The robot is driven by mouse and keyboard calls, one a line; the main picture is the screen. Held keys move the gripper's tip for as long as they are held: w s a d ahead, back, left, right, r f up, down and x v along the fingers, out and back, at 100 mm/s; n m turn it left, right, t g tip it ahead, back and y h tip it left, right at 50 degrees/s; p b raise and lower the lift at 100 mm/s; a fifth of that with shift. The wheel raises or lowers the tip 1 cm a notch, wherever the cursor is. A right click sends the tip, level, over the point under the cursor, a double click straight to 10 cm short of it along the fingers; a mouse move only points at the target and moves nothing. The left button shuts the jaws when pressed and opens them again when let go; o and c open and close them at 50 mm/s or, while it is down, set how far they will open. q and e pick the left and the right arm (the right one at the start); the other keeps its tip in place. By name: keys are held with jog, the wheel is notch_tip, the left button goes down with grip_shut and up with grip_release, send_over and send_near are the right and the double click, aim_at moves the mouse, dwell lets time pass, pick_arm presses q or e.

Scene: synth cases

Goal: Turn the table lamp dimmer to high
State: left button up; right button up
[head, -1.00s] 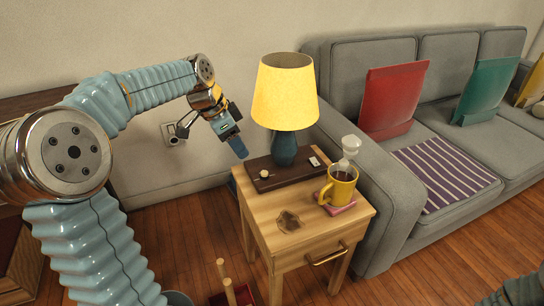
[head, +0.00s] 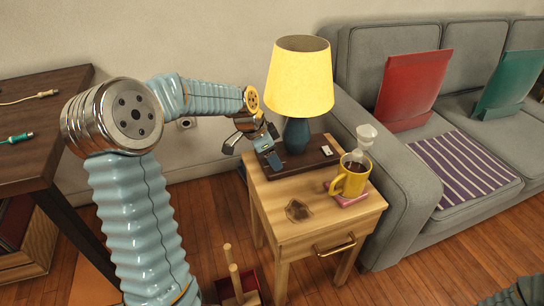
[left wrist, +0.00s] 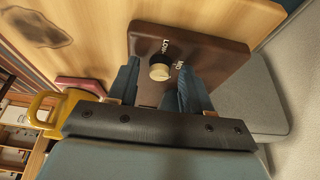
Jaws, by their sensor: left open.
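The table lamp has a yellow shade (head: 300,78) and a dark blue body (head: 296,135). It stands on a dark brown dimmer base (head: 310,163) on a wooden side table. In the left wrist view the base (left wrist: 215,52) carries a round brass-topped knob (left wrist: 160,70), with the words LOW and MID beside it. My left gripper (head: 262,152) is open at the left part of the base and hides the knob in the head view. In the left wrist view the knob shows between its fingertips (left wrist: 160,80); contact cannot be told. A dark part of mine, perhaps my right gripper (head: 522,291), shows at bottom right.
A yellow mug (head: 350,180) with dark liquid stands on a pink coaster (head: 349,199), near the base. The side table (head: 265,205) has a dark stain (head: 298,210). A grey sofa (head: 395,225) stands right of it, a dark desk (head: 45,140) at far left.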

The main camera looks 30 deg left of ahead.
pick_arm(q)
grip_shut()
dwell(0.3)
jog(key=m+g+h+p, duration=0.1)
jog(key=m, duration=0.3)
jog(key=shift+w+a, duration=0.1)
jog(key=shift+w, duration=0.1)
jog(key=m+g+p, duration=0.1)
jog(key=m+g, duration=0.1)
jog(key=m, duration=0.2)
jog(key=shift+w+m, duration=0.15)
jog(key=shift+m, duration=0.15)
jog(key=shift+a, duration=0.1)
dwell(0.5)
grip_release()
